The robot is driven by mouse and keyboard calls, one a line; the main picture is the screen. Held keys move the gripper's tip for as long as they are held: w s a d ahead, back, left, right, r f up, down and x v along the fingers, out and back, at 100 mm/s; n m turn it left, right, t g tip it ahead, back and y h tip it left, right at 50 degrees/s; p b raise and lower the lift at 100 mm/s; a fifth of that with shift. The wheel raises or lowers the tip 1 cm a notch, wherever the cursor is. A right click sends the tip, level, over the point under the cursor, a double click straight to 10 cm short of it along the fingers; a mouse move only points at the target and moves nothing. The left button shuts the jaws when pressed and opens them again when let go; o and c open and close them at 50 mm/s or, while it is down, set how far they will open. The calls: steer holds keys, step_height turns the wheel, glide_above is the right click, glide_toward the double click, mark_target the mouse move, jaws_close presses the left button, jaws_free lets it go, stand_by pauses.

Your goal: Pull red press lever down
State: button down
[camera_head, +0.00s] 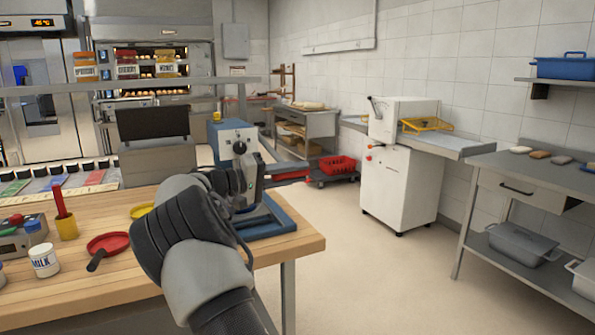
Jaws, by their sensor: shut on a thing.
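The press (234,138) has a pale front with a dark round knob, and stands on a blue base (268,225) at the right end of the wooden table. My gripper (256,183) is in front of the press, at about its mid height. A red bar (290,176), which looks like the press lever, runs out to the right just beyond my gripper. It looks roughly level. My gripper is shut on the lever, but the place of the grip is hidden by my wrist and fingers.
A red crate (338,165) stands on a dolly behind. The floor to the right is clear up to the white machine (398,190).

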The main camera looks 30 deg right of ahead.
steer(key=shift+w+a+f, duration=0.1)
steer(key=shift+f, duration=0.2)
steer(key=c, duration=1.5)
jaws_free()
steer(key=shift+w+f, duration=0.1)
steer(key=shift+a+r, duration=0.2)
steer(key=shift+a, duration=0.15)
steer(key=a+p, duration=0.1)
steer(key=a, duration=0.4)
steer(key=a+p, duration=0.1)
steer(key=a, duration=0.5)
steer(key=a+p, duration=0.1)
steer(key=a, duration=0.4)
steer(key=shift+w+a+f, duration=0.1)
steer(key=shift+w+a, duration=0.2)
steer(key=shift+w, duration=0.1)
